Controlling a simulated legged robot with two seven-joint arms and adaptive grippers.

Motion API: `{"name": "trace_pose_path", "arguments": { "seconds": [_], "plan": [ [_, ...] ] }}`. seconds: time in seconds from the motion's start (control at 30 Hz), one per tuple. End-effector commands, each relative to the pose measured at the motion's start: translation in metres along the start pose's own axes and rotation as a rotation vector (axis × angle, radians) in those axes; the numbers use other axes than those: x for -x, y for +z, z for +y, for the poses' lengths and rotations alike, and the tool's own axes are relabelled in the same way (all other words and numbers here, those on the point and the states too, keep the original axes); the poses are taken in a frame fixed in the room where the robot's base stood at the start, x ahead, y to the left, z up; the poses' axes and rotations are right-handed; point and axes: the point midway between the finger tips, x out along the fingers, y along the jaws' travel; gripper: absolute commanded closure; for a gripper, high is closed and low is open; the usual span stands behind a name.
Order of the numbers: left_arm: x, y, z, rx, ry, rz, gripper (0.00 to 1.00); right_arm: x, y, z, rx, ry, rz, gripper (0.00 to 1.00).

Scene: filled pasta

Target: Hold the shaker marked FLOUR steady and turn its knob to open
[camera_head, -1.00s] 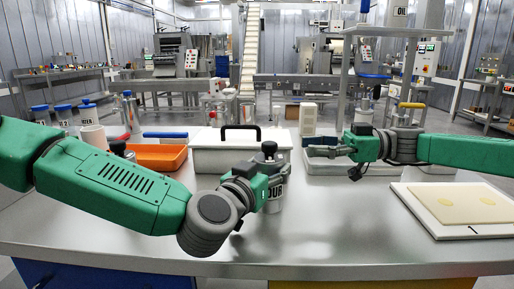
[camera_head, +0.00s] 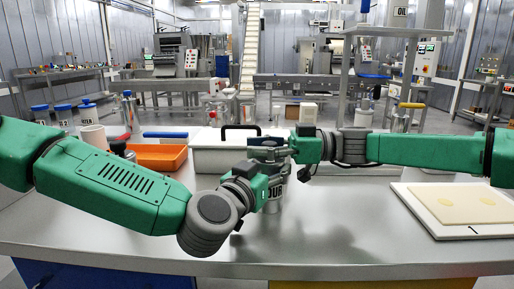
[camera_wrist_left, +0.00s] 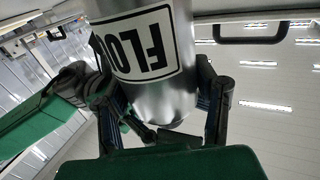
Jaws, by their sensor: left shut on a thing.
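The shaker marked FLOUR (camera_head: 275,193) is a silver metal cylinder with a white label, standing upright near the middle of the table. In the left wrist view the shaker (camera_wrist_left: 185,75) shows upside down, its label close to my fingers. My left gripper (camera_head: 264,191) is shut on the shaker's body, one finger on each side. My right gripper (camera_head: 268,151) is at the top of the shaker, coming in from the right. Its fingers cover the knob, and I cannot tell whether they are closed on it.
A white container with a black handle (camera_head: 240,128) stands behind the shaker. An orange tray (camera_head: 150,164) lies to the left, near blue-lidded jars (camera_head: 88,113). A board with yellow dough sheet (camera_head: 460,204) lies at the right. The front of the table (camera_head: 330,245) is clear.

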Motion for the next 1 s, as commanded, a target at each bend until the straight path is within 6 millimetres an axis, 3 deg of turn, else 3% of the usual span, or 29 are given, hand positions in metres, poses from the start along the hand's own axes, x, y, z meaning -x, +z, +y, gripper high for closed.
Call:
{"name": "trace_pose_path", "arguments": {
  "seconds": [0.13,0.23,0.27,0.63,1.0],
  "plan": [
    [-0.0001,0.0002,-0.0005,0.000,-0.001,0.000,0.87,0.0001,0.0001,0.0001,0.000,0.000,0.000,0.63],
    [-0.0001,0.0002,-0.0005,0.000,-0.001,0.000,0.87,0.0002,0.0002,0.0000,0.000,0.000,0.000,0.98],
    [-0.0001,0.0002,-0.0005,0.000,-0.001,0.000,0.87,0.0002,0.0002,0.0001,0.000,0.000,0.000,1.00],
    [0.0001,0.0002,-0.0010,0.000,-0.002,0.000,0.87,0.0010,0.0003,0.0014,0.001,-0.023,0.000,1.00],
    [0.0005,0.0002,-0.0007,0.001,-0.002,0.000,0.87,0.0021,0.0008,-0.0033,0.000,-0.278,0.000,1.00]
  ]
}}
